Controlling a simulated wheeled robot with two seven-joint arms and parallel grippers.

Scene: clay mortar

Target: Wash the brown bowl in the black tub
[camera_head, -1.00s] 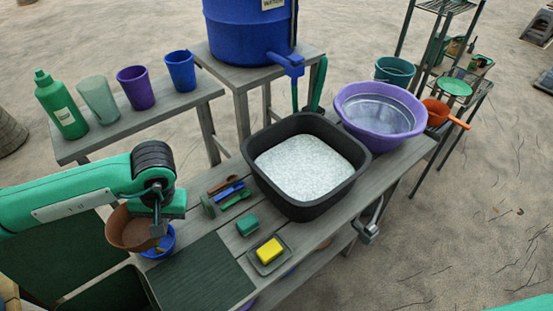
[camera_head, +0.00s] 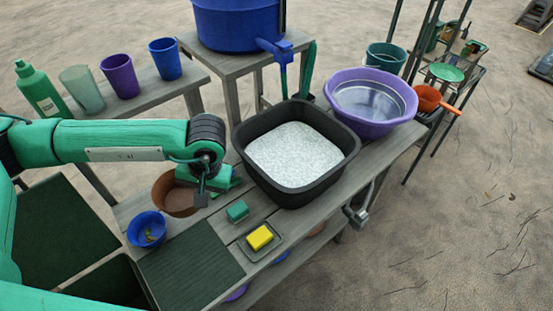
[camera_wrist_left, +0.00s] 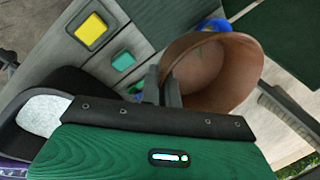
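The brown bowl (camera_head: 174,197) is held up over the bench, left of the black tub; it also shows in the left wrist view (camera_wrist_left: 215,80), tilted with its inside visible. My left gripper (camera_head: 203,192) is shut on the bowl's rim; its narrow fingers (camera_wrist_left: 162,90) show at the rim in the left wrist view. The black tub (camera_head: 292,196) stands on the bench holding white foamy water (camera_head: 295,152). In the left wrist view the tub (camera_wrist_left: 62,82) is at the left edge. My right gripper is not in view.
A blue bowl (camera_head: 147,231) stands on the bench beside a dark mat (camera_head: 190,270). A green sponge (camera_head: 237,211) and a yellow sponge (camera_head: 260,237) lie before the tub. A purple basin (camera_head: 372,125) is at right. A blue barrel's tap (camera_head: 278,50) stands behind the tub.

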